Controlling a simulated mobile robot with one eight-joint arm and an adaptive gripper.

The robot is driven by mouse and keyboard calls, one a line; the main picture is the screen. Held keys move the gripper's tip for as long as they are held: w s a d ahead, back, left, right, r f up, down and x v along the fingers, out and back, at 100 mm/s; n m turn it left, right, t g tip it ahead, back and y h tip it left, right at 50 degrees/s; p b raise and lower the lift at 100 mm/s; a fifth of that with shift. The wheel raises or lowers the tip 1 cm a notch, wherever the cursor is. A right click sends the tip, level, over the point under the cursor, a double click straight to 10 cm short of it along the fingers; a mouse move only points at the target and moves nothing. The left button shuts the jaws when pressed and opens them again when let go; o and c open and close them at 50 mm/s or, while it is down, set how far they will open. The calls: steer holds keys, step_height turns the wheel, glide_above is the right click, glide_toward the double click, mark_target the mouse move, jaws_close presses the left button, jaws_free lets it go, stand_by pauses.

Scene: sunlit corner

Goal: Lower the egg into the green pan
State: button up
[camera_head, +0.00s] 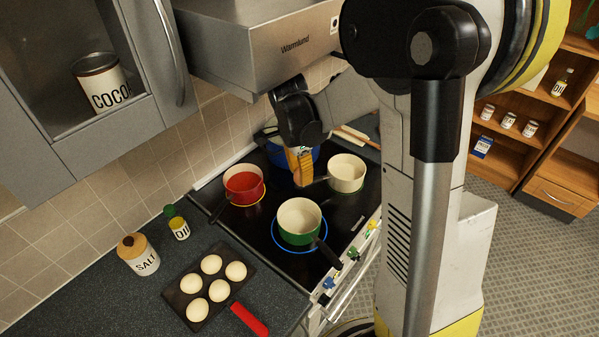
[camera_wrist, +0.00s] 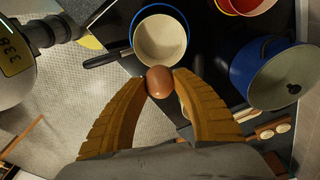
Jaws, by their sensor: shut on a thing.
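The green pan (camera_head: 300,236), cream inside with a dark handle, stands on the stove inside a blue ring, in front of my gripper in the head view. Its cream inside is empty. My gripper (camera_head: 297,180) is shut on a brown egg (camera_wrist: 160,82), held between the two yellow fingertips. The egg is above the stove and outside the pan. In the head view it is small and hard to make out.
A red pan (camera_head: 244,188) stands left, a cream-lined pan (camera_head: 346,174) right, and a large blue pot (camera_wrist: 275,75) close by. A dark tray (camera_head: 190,312) with several pale eggs, a salt jar (camera_head: 138,255) and an oil bottle (camera_head: 180,230) stand on the counter.

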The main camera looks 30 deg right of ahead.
steer(key=shift+w+a, duration=0.1)
steer(key=shift+w, duration=0.15)
steer(key=shift+w+f, duration=0.1)
steer(key=shift+f, duration=0.15)
step_height(320, 180, down, 9)
steer(key=b, duration=0.6)
steer(key=shift+f, duration=0.2)
steer(key=shift+b, duration=0.3)
steer(key=shift+f+b, duration=3.3)
steer(key=shift+f, duration=0.45)
steer(key=shift+f+b, duration=2.1)
steer(key=shift+f, duration=0.4)
steer(key=o, duration=0.8)
